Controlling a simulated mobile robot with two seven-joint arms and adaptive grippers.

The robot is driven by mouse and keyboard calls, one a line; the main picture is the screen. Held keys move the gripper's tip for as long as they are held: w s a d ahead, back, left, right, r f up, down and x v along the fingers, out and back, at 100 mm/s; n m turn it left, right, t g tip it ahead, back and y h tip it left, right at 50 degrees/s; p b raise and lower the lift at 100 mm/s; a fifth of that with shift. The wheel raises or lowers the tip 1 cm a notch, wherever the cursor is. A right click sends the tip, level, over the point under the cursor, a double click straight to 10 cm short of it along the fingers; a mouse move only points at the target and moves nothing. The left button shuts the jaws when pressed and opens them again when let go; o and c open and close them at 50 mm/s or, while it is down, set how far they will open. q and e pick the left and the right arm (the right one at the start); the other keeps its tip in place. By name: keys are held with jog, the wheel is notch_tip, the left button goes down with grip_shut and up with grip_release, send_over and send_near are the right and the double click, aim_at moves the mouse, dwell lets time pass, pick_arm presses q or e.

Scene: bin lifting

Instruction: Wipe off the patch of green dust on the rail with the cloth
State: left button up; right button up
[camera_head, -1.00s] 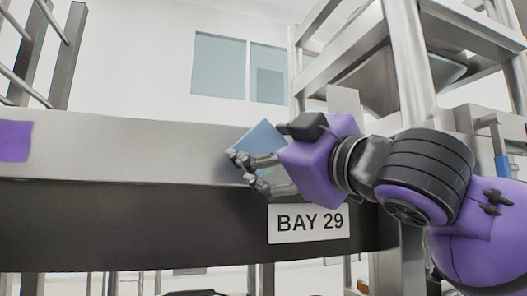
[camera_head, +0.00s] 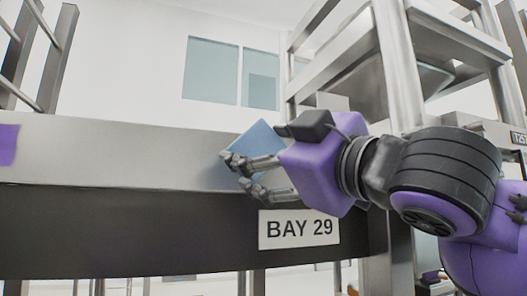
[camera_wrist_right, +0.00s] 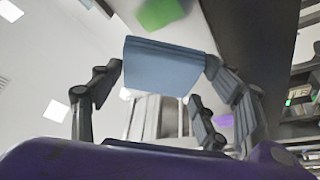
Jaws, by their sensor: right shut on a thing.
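My right gripper (camera_head: 236,172) is shut on a folded blue cloth (camera_head: 252,142), in front of the grey metal rail (camera_head: 110,152) in the head view. In the right wrist view the cloth (camera_wrist_right: 162,68) sits between the fingers as a flat pad. The green dust patch (camera_wrist_right: 160,12) shows beyond the cloth at the top of the wrist view, apart from it in the picture. I cannot tell whether the cloth touches the rail. No green patch shows in the head view. My left gripper is in neither view.
A "BAY 29" sign (camera_head: 299,229) hangs on the dark band below the rail, just under my right gripper. A purple patch (camera_head: 8,143) is on the rail at the far left. A metal frame (camera_head: 400,60) stands at the right.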

dwell(0.3)
jog(key=w+a, duration=0.2)
jog(key=w, duration=0.4)
jog(key=shift+w, duration=0.25)
jog(key=shift+w+a, duration=0.25)
jog(key=shift+w, duration=0.7)
dwell(0.7)
jog(key=d, duration=0.2)
jog(key=w+d, duration=0.1)
jog(key=shift+w+d, duration=0.15)
jog(key=shift+d, duration=0.25)
jog(key=a, duration=0.2)
jog(key=s+a, duration=0.1)
jog(key=a, duration=0.1)
jog(key=shift+f, duration=0.1)
dwell(0.4)
